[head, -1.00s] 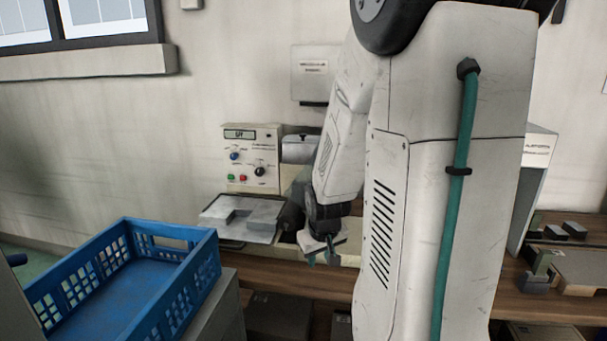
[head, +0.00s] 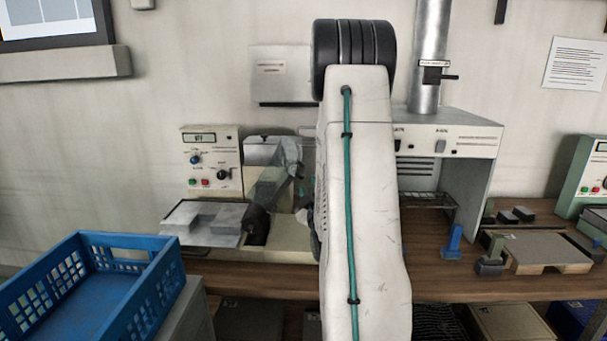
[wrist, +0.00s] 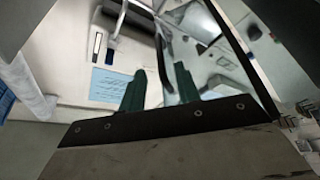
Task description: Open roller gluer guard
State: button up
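The roller gluer stands against the wall, with its control panel (head: 211,160) at the left and a dark roller (head: 257,222) in front. A clear guard (head: 276,188) shows over the roller as a tilted see-through panel. Nothing is clearly held.
A blue crate (head: 105,290) stands at the front left. A tray with grey blocks (head: 212,217) lies left of the roller. A hooded unit with a duct (head: 470,138) stands right of my arm. Blue and green clamps and a panel (head: 548,252) lie on the bench (head: 430,285).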

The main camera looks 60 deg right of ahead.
aim_at(303, 171)
jog(key=x, duration=0.7)
jog(key=shift+w+d, duration=0.15)
jog(key=shift+w, duration=0.05)
grip_shut()
